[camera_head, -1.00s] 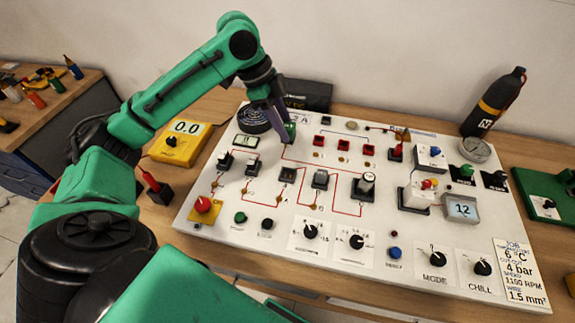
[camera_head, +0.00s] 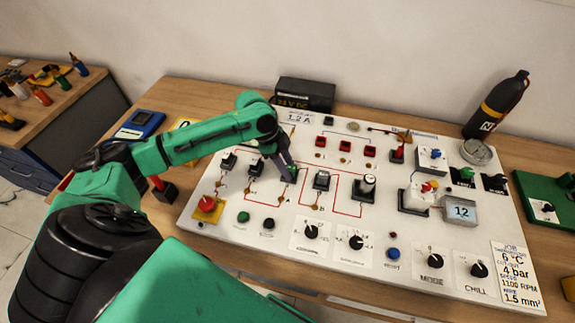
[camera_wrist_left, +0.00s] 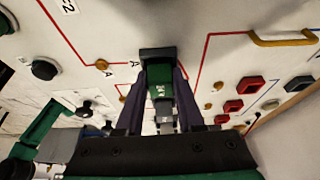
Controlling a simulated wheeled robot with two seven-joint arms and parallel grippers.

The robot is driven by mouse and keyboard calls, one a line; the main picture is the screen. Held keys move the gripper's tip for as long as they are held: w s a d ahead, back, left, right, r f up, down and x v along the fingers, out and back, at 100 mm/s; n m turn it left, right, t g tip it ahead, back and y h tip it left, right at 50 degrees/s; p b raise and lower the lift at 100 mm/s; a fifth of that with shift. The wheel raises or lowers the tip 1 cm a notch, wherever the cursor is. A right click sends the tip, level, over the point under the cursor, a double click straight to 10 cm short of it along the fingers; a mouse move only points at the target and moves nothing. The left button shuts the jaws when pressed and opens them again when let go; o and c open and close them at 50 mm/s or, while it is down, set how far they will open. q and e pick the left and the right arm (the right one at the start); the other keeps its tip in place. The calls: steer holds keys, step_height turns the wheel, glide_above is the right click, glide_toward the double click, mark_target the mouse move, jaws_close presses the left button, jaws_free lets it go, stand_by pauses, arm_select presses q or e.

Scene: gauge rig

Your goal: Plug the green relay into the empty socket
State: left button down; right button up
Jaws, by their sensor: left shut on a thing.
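The green relay (camera_head: 292,174) is held between the fingers of my left gripper (camera_head: 287,170), over the socket in the middle row of the white panel. In the left wrist view the relay (camera_wrist_left: 160,78) stands between the two fingers, its far end at the dark socket (camera_wrist_left: 157,53). The fingers and relay hide most of the socket, so I cannot tell whether the relay is seated or just above it. My right gripper is not in view.
A black 24 V DC box (camera_head: 305,94) stands behind the panel.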

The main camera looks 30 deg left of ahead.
arm_select(q)
steer(key=c, duration=0.5)
jaws_free()
steer(key=b+v, duration=0.2)
steer(key=v, duration=1)
steer(key=shift+b, duration=0.3)
